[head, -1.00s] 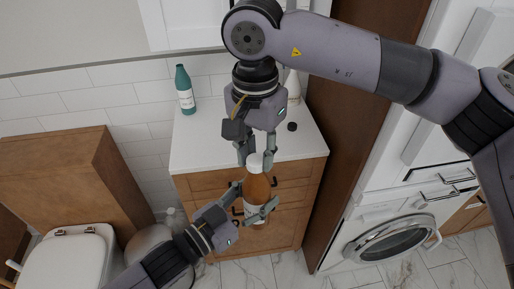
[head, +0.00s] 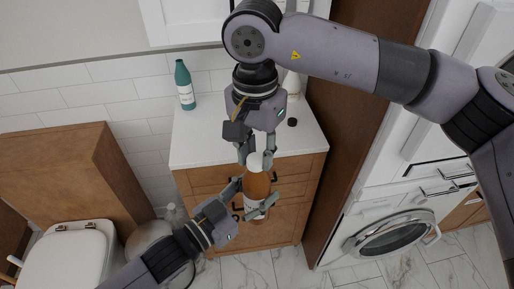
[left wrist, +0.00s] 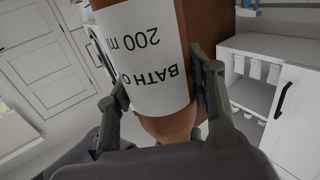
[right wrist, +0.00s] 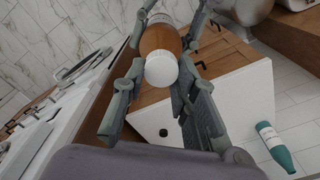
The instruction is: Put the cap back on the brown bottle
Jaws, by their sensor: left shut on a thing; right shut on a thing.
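The brown bottle (head: 257,186) is upright in front of the cabinet, above the floor. Its label, with "BATH" and "200 ml", shows in the left wrist view (left wrist: 150,60). My left gripper (head: 251,203) is shut around the bottle's body, a finger on each side. The white cap (head: 254,162) is at the bottle's top. My right gripper (head: 256,158) comes from above and is shut on the cap. In the right wrist view the cap (right wrist: 161,71) lies over the bottle's neck; whether it is seated or just above the neck, I cannot tell.
A white counter (head: 215,140) on a wooden cabinet stands behind the bottle. It carries a teal bottle (head: 185,86), a small dark round object (head: 292,122) and a white container partly hidden by my right arm. A toilet (head: 65,260) is left, a washing machine (head: 390,232) right.

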